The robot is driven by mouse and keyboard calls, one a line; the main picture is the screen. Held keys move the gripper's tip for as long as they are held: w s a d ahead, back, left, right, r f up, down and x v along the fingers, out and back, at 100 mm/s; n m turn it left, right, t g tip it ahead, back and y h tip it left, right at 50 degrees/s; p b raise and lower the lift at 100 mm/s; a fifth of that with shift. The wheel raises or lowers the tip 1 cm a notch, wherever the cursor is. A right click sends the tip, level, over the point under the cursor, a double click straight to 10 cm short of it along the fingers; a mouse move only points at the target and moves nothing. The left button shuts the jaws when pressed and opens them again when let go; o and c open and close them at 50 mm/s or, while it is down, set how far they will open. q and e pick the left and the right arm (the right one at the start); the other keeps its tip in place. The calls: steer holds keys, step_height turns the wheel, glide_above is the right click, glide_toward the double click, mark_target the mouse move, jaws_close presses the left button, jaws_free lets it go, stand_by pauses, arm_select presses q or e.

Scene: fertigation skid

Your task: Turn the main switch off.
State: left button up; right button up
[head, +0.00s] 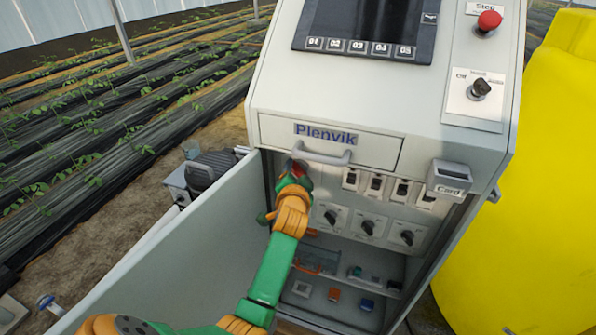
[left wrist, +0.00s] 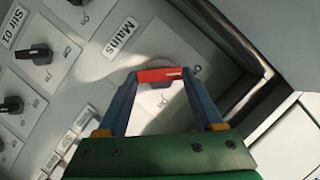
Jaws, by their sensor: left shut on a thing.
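The main switch has a red handle (left wrist: 160,74) on a round grey base and a white plate, with a "Mains" label (left wrist: 121,36) beside it in the left wrist view. My left gripper (left wrist: 159,75) is shut on this handle, one fingertip at each end. The handle lies nearly level across that picture. In the head view my left gripper (head: 297,171) reaches into the upper left of the open cabinet (head: 382,60), just under the drawer. There the gripper and arm hide most of the switch. My right gripper is not in view.
The cabinet door (head: 190,265) stands open on the left, close to my arm. A drawer handle (head: 322,156) juts out above the gripper. Black rotary knobs (head: 368,228) and small breakers (head: 376,185) are to the right. A yellow tank (head: 530,200) stands at the right.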

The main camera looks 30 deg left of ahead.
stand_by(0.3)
arm_select(q)
steer(key=o, duration=1.4)
steer(key=shift+c, duration=0.2)
steer(key=shift+s, duration=0.1)
steer(key=v, duration=0.7)
